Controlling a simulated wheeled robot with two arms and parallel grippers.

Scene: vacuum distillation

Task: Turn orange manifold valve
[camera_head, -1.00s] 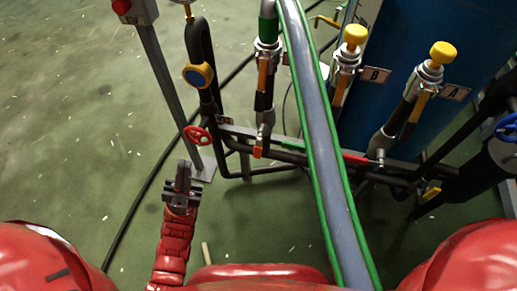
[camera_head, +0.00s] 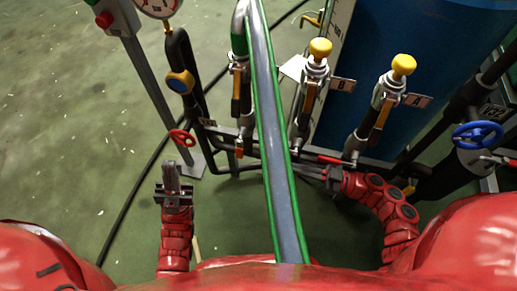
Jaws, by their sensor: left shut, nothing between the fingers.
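A small orange handle (camera_head: 239,152) sits on the dark manifold pipe, under the left hose coupling. A red lever (camera_head: 328,160) lies along the same pipe further right. My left gripper (camera_head: 172,178) is shut and empty, pointing up the picture, left of the orange handle and apart from it. My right gripper (camera_head: 318,174) comes in from the right and points left, close to the pipe just below the red lever. Its fingertips are too small and dark to tell whether they touch anything. The green-edged hose hides part of the pipe between the orange handle and the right gripper.
A green-edged grey hose (camera_head: 275,150) crosses the middle. Yellow-capped couplings B (camera_head: 312,85) and A (camera_head: 382,105) stand behind the pipe. A red handwheel (camera_head: 181,137) and a blue handwheel (camera_head: 477,135) flank it. Green floor (camera_head: 60,150) at left is mostly clear.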

